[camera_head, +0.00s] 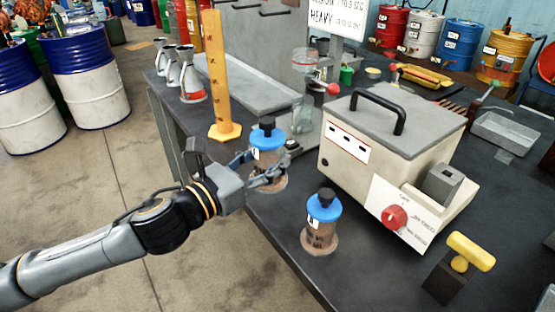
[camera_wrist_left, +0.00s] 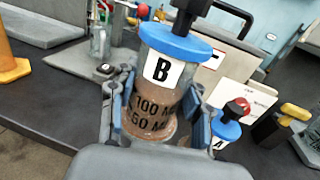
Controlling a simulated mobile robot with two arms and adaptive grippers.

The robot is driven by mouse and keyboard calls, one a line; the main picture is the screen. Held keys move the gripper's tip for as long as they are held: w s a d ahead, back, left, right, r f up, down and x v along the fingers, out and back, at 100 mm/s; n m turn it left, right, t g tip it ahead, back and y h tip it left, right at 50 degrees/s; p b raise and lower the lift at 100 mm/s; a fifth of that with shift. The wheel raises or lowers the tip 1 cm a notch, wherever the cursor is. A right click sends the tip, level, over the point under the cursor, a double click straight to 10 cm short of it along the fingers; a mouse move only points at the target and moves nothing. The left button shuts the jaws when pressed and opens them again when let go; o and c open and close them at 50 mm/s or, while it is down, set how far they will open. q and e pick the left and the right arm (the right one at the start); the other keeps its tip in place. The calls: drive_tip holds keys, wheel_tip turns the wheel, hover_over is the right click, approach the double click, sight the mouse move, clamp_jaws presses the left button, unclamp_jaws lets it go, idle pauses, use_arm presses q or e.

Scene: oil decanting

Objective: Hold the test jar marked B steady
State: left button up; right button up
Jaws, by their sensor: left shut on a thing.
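The test jar marked B (camera_head: 268,143) has a blue lid with a black knob and brown contents, and it is upright near the table's front edge. In the left wrist view the jar (camera_wrist_left: 158,98) shows its white B label and volume marks, tilted in the picture. My left gripper (camera_head: 268,176) is shut around the jar's body from the left; its fingers (camera_wrist_left: 155,128) are on both sides of it. I cannot tell whether the jar's base touches the table. My right gripper is not in view.
A second blue-lidded jar (camera_head: 321,228) stands to the right, near the edge. Behind it is a cream machine (camera_head: 350,165) with a black handle and red knob. A yellow measuring column (camera_head: 217,75) stands left of jar B. A yellow-handled tool (camera_head: 468,252) is at the right.

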use_arm(q)
drive_tip(key=s+r, duration=0.1)
drive_tip(key=s, duration=0.1)
drive_tip(key=s+a+r, duration=0.1)
drive_tip(key=s, duration=0.1)
drive_tip(key=s+a, duration=0.1)
drive_tip(key=s, duration=0.1)
drive_tip(key=shift+r, duration=0.4)
drive_tip(key=o, duration=0.6)
drive_tip(key=shift+w, duration=0.1)
clamp_jaws()
drive_tip(key=shift+f, duration=0.1)
